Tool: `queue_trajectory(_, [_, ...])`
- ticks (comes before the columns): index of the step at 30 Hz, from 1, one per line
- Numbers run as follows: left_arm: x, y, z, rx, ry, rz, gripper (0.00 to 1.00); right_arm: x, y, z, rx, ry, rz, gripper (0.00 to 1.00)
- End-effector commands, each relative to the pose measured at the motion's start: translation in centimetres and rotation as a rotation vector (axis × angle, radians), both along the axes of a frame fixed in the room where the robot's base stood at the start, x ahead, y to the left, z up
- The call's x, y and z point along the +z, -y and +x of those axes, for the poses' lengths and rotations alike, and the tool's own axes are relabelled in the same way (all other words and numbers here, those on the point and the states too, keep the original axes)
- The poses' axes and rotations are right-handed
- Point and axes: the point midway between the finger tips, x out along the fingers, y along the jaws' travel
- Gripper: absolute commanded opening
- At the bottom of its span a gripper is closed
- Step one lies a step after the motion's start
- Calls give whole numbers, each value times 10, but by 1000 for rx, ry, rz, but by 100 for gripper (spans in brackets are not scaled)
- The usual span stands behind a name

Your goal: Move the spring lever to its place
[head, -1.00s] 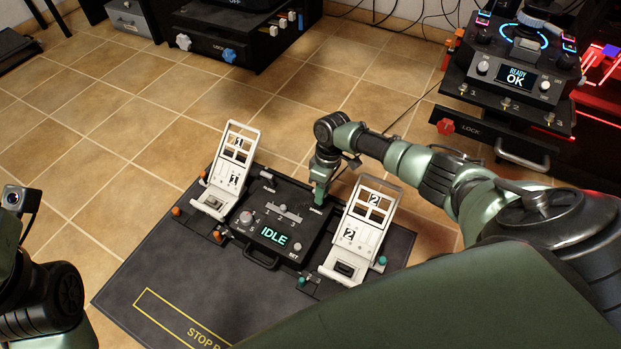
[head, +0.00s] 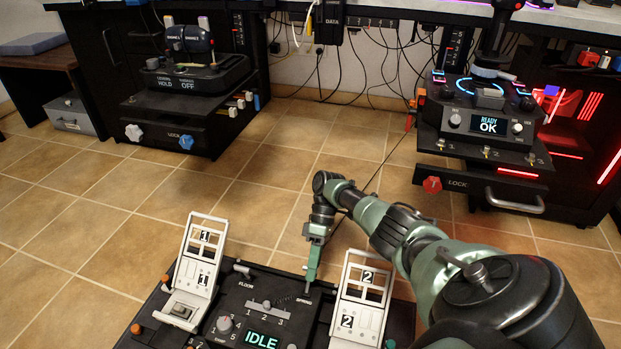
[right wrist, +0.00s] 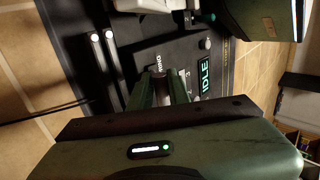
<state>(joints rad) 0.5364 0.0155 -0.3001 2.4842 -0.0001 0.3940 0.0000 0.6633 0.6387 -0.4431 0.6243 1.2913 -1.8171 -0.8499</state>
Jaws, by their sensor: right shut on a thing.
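The pedal panel (head: 237,305) lies on the floor at the bottom of the head view, cut off by the lower edge, with its screen reading IDLE. My right gripper (head: 307,288) points down at its right side, beside the SPRING label. It is shut on the spring lever (right wrist: 159,88), a small grey post between the fingers in the right wrist view. In the head view the fingers hide most of the lever. My left gripper is out of view.
White pedals marked 1 (head: 197,275) and 2 (head: 362,300) stand on either side of the panel, pedal 2 close to my right gripper. The READY OK console (head: 485,125) is at the back right. Open tiled floor lies behind the panel.

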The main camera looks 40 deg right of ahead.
Motion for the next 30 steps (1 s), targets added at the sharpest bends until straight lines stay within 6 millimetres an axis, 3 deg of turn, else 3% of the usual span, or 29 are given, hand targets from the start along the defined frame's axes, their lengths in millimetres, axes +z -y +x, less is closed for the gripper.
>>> queue_trajectory(10, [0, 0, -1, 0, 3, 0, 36, -1, -4, -2, 5, -6, 11, 0])
queue_trajectory(11, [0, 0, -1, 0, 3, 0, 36, -1, -4, -2, 5, -6, 11, 20])
queue_trajectory(13, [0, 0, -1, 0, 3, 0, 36, -1, -4, -1, 4, -6, 10, 38])
queue_trajectory(23, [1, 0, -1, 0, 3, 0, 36, 1, 0, 0, 1, -2, 3, 38])
queue_trajectory(30, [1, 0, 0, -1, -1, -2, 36, 25, 18, 12, -1, -1, 4, 38])
